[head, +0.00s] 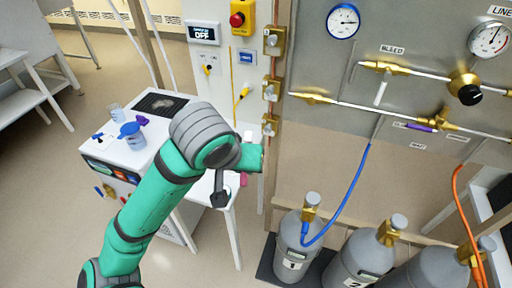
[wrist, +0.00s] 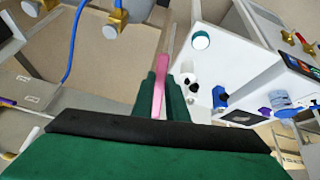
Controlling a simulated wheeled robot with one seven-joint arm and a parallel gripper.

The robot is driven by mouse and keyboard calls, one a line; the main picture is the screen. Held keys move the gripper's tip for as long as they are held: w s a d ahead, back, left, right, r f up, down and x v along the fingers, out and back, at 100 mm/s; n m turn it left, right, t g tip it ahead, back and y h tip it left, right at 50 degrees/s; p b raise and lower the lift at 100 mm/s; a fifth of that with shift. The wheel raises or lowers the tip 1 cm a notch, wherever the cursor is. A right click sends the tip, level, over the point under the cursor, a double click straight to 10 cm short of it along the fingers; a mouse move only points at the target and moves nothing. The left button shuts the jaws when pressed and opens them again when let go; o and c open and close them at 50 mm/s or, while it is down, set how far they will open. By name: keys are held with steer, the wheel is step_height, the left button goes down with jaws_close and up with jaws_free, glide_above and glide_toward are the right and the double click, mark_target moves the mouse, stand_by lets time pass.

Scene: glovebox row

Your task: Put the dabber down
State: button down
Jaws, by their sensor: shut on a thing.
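The dabber (wrist: 158,88) is a slim pink stick with a clear, pale upper part. In the wrist view it stands between the two green fingers of my gripper (wrist: 164,84), which is shut on it. Its far end appears over or near a white tabletop (wrist: 228,62); I cannot tell whether it touches. In the head view my own arm hides most of the gripper and the dabber. A small pink bit (head: 243,180) shows just below the wrist, possibly part of the dabber.
A round green-topped item (wrist: 200,40), a white bottle (wrist: 187,79) and a blue item (wrist: 219,97) are close to the right of the gripper. A white console (head: 100,152) carries a blue-lidded cup (head: 131,130). Gas cylinders (head: 298,240) and a valve panel (head: 400,95) are at right.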

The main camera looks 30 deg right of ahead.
steer(key=w+a+f+n+y, duration=0.1)
steer(key=a+f, duration=0.5)
steer(key=f, duration=0.7)
steer(key=w+a+f+n+t+y, duration=0.1)
steer(key=w+a+f+n, duration=0.3)
steer(key=f, duration=1)
steer(key=w+a+f+n+t+y, duration=0.1)
steer(key=w+a+f+n, duration=0.1)
steer(key=w+a+f, duration=0.3)
steer(key=a+f, duration=0.4)
steer(key=f, duration=0.5)
steer(key=shift+w+f+n, duration=0.25)
steer(key=shift+n, duration=0.05)
steer(key=shift+a, duration=0.2)
